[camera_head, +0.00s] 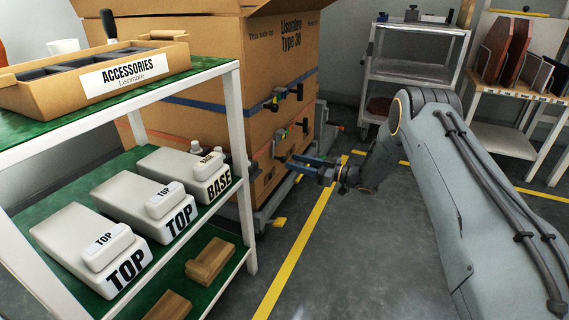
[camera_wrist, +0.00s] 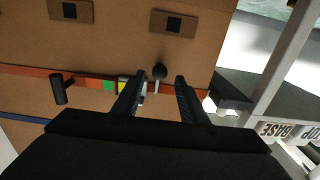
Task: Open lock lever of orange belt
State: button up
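The orange belt (camera_wrist: 25,71) runs across the cardboard box in the wrist view. Its lock carries colored patches, a black handle (camera_wrist: 60,89) at left and a thin metal lever with a black knob (camera_wrist: 160,72). My gripper (camera_wrist: 158,88) is open, its two dark fingers on either side of the knobbed lever in this view. Whether the fingers touch the lever cannot be told. In the head view my gripper (camera_head: 294,163) is beside the lower part of the large box (camera_head: 215,55). The belt behind the gripper is hard to make out there.
A blue belt (camera_head: 205,104) with its own buckle (camera_head: 272,103) crosses the box higher up. A green-topped shelf (camera_head: 237,110) with an accessories tray (camera_head: 180,58) and white parts stands close at left. A cart (camera_head: 412,72) stands behind. The floor at front right is clear.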

aim_at(284, 157)
jog(key=shift+b+x, duration=0.85)
jog(key=shift+x, duration=1.8)
grip_shut()
